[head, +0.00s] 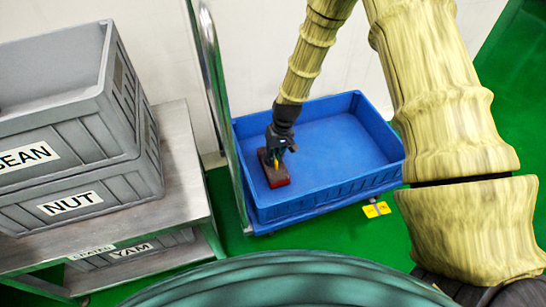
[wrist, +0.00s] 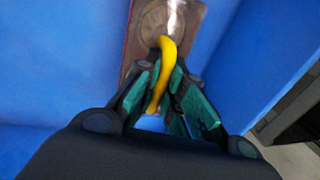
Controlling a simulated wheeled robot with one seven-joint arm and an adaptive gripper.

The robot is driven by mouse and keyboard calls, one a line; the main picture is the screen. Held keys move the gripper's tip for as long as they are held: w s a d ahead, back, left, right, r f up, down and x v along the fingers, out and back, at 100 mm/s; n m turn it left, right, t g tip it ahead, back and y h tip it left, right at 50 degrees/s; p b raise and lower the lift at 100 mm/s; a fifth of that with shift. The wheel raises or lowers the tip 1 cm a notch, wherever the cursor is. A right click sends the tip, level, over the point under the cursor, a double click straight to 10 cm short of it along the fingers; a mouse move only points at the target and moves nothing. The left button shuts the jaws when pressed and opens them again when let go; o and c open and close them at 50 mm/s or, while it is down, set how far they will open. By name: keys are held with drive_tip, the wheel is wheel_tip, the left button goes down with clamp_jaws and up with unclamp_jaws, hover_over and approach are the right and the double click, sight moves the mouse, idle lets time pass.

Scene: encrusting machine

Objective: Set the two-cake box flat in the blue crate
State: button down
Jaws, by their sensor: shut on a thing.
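The blue crate (head: 340,140) stands on a low carrier on the green floor, open at the top. The two-cake box (head: 277,180), small and dark with a red front side, is inside the crate's left end, near the left wall. My gripper (head: 276,155) points down over the box and is shut on its yellow loop. The wrist view shows the yellow loop (wrist: 168,52) between the green fingers, with the brown box (wrist: 133,50) and a round shape in it beyond. The box looks roughly level; I cannot tell whether it touches the crate floor.
Grey bins marked BEAN (head: 60,130) and NUT (head: 100,197) are stacked on a metal rack (head: 180,150) at the left. A metal upright (head: 212,70) rises by the crate's left edge. The crate's middle and right are empty.

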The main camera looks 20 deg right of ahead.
drive_tip(key=shift+f, duration=0.1)
drive_tip(key=c, duration=1.5)
unclamp_jaws()
drive_tip(key=r+p, duration=0.1)
drive_tip(key=r, duration=0.3)
drive_tip(key=d+r+p, duration=0.1)
drive_tip(key=r+p, duration=0.1)
drive_tip(key=r, duration=0.2)
drive_tip(key=d+r+p, duration=0.1)
drive_tip(key=r+p, duration=0.1)
drive_tip(key=r, duration=0.2)
drive_tip(key=shift+d, duration=0.2)
